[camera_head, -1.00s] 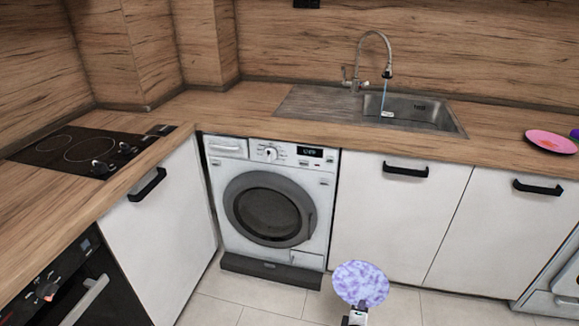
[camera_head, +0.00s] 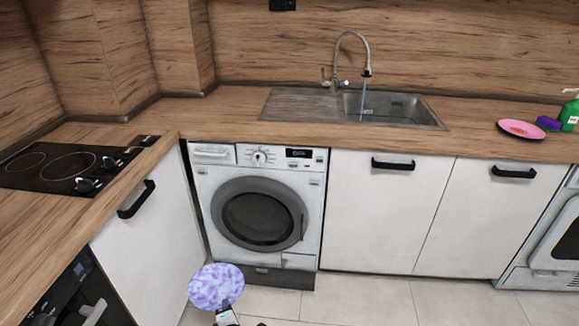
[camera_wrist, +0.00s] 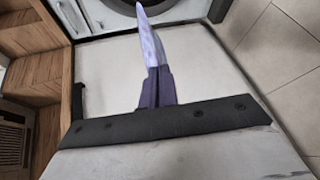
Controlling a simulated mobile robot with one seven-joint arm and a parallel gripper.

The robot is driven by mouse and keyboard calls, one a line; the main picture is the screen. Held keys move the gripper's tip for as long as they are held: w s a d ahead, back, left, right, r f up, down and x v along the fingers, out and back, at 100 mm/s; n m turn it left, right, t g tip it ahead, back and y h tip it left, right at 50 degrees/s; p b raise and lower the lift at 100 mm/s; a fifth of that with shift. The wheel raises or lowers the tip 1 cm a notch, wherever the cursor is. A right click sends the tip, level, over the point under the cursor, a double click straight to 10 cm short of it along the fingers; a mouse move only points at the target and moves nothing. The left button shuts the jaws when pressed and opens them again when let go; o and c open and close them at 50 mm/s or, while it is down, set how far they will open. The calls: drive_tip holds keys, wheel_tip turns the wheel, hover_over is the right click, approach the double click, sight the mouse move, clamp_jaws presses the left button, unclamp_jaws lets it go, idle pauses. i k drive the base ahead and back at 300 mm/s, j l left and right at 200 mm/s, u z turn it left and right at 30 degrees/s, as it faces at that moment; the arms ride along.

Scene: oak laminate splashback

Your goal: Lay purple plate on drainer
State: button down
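The purple plate (camera_head: 215,285), speckled with white, is held low in front of the washing machine, at the bottom of the head view. My gripper (camera_head: 223,306) is shut on its near edge. In the wrist view the plate (camera_wrist: 150,38) shows nearly edge-on, pinched between the dark fingers of my gripper (camera_wrist: 155,80). The drainer (camera_head: 298,104) is the flat metal area left of the sink basin, on the counter above the washing machine. It looks empty. The plate is well below and in front of it.
The sink basin (camera_head: 395,108) has a tall tap (camera_head: 365,58) with water running. A pink plate (camera_head: 521,129), a purple sponge-like block (camera_head: 549,123) and a green bottle (camera_head: 570,114) stand at the right. A hob (camera_head: 65,168) is at the left. The counter left of the drainer is clear.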

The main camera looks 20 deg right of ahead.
sight(314, 110)
drive_tip(key=l+u, duration=0.15)
drive_tip(key=l, duration=0.15)
drive_tip(key=i+l+u, duration=0.2)
drive_tip(key=l, duration=0.7)
drive_tip(key=i+l, duration=0.1)
drive_tip(key=l, duration=0.45)
